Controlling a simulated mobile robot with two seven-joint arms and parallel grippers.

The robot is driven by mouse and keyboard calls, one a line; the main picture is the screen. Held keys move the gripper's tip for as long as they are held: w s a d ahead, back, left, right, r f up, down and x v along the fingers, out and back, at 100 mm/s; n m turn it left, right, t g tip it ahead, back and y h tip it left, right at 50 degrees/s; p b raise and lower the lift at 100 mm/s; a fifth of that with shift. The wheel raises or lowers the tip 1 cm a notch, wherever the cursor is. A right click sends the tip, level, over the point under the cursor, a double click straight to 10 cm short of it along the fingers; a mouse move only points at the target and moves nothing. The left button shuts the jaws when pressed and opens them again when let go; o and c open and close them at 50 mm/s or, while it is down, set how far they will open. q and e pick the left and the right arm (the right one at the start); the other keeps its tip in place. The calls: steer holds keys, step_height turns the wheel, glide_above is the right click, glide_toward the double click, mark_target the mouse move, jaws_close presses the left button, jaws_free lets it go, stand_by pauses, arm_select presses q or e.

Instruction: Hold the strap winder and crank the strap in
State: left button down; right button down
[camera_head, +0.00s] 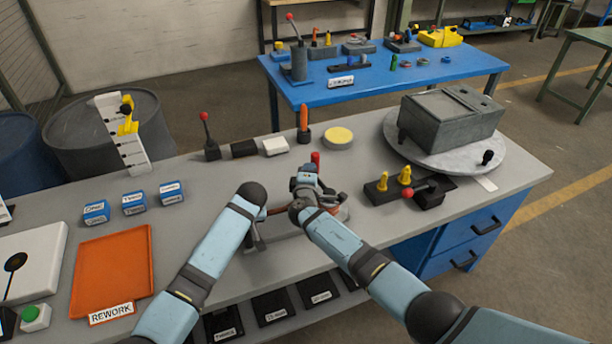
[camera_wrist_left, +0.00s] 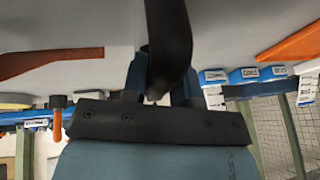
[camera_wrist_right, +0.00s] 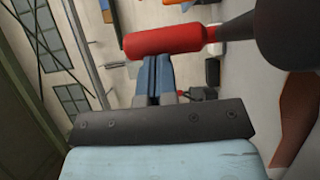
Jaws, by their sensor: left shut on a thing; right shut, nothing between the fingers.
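The strap winder (camera_head: 340,212) is on the grey bench's front part, largely hidden behind my right arm in the head view. Its red crank handle (camera_head: 316,158) stands up there and lies across the right wrist view (camera_wrist_right: 165,40). A brown strap (camera_wrist_right: 295,125) shows at right in that view and at left in the left wrist view (camera_wrist_left: 45,62). My left gripper (camera_wrist_left: 162,85) is shut on a dark bar (camera_wrist_left: 168,35), seemingly part of the winder; the head view mostly hides it. My right gripper (camera_head: 309,175) is shut and empty, its tips (camera_wrist_right: 158,62) close to the red handle; contact is unclear.
Behind stand a red-knobbed lever (camera_head: 207,135), an orange-handled tool (camera_head: 303,120) and a yellow-topped disc (camera_head: 338,137). At right are yellow pegs (camera_head: 404,175) and a grey box (camera_head: 450,120) on a turntable. An orange tray (camera_head: 112,270) lies left.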

steer(key=d+m+g+h, duration=0.6)
steer(key=d+m+h, duration=0.2)
steer(key=d+h, duration=0.3)
steer(key=shift+s+d+r+g, duration=0.2)
steer(key=shift+d+g, duration=0.2)
steer(key=shift+d, duration=0.4)
stand_by(0.5)
stand_by(1.4)
steer(key=v, duration=0.9)
steer(key=shift+w+a, duration=0.1)
steer(key=shift+a, duration=0.35)
